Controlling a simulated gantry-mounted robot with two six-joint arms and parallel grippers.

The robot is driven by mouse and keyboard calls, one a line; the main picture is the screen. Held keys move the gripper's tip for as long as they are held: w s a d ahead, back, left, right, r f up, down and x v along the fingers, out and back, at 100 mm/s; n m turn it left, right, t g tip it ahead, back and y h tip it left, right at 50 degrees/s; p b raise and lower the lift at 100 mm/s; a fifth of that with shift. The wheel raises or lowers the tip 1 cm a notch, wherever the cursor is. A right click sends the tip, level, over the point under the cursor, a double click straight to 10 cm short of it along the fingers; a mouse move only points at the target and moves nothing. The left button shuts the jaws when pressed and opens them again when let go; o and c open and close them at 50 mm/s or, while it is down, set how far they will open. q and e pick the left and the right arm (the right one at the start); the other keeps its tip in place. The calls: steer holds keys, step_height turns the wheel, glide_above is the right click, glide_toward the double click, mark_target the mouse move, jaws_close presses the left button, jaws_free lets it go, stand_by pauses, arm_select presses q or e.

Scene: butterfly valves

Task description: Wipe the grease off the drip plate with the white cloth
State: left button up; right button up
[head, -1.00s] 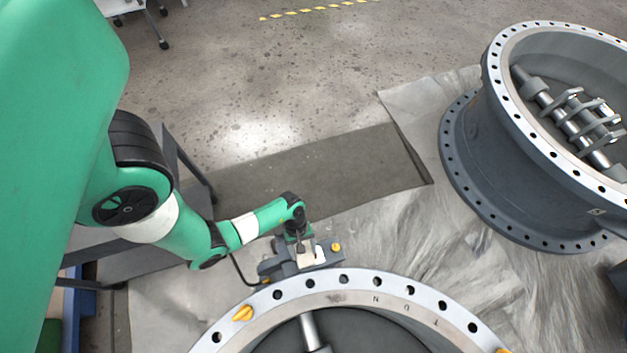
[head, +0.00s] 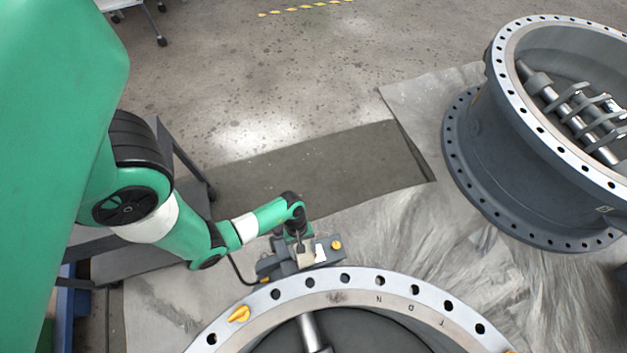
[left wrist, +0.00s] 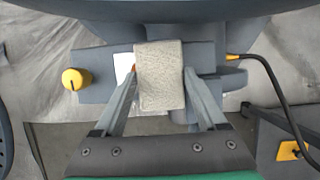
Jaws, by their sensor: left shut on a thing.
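My left gripper (head: 304,244) is shut on a pale beige-white folded cloth (left wrist: 160,92). The cloth fills the space between its fingertips (left wrist: 161,72) in the left wrist view. It shows as a small pale patch (head: 306,257) in the head view. The gripper and cloth are over a grey fixture (head: 275,265) beside the near valve's bolted rim. A small white patch (left wrist: 123,66) shows beside the cloth on this fixture. I cannot tell which part is the drip plate, and no grease shows clearly. Whether the cloth touches the fixture is unclear. My right gripper is out of view.
The near valve (head: 340,281) has a pale bolted flange with a yellow piece (head: 239,314) on it. Another large valve (head: 500,140) stands at right. The fixture carries a yellow knob (head: 336,244) and a black cable (left wrist: 270,72). A grey cart (head: 140,262) stands at left.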

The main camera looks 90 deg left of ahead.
arm_select(q)
steer(key=shift+f, duration=0.45)
steer(key=shift+w+a+r, duration=0.15)
steer(key=shift+w+a, duration=0.05)
steer(key=shift+w, duration=0.55)
steer(key=shift+w+a+f+b, duration=0.2)
steer(key=shift+w+b, duration=0.1)
steer(key=shift+w, duration=0.35)
steer(key=shift+s+d+r+p, duration=0.15)
steer(key=shift+s+p, duration=0.3)
steer(key=shift+p, duration=0.15)
steer(key=shift+s, duration=0.35)
steer(key=shift+s+d+p, duration=0.15)
steer(key=shift+s+p, duration=0.2)
steer(key=shift+s+d, duration=0.1)
steer(key=shift+s, duration=0.25)
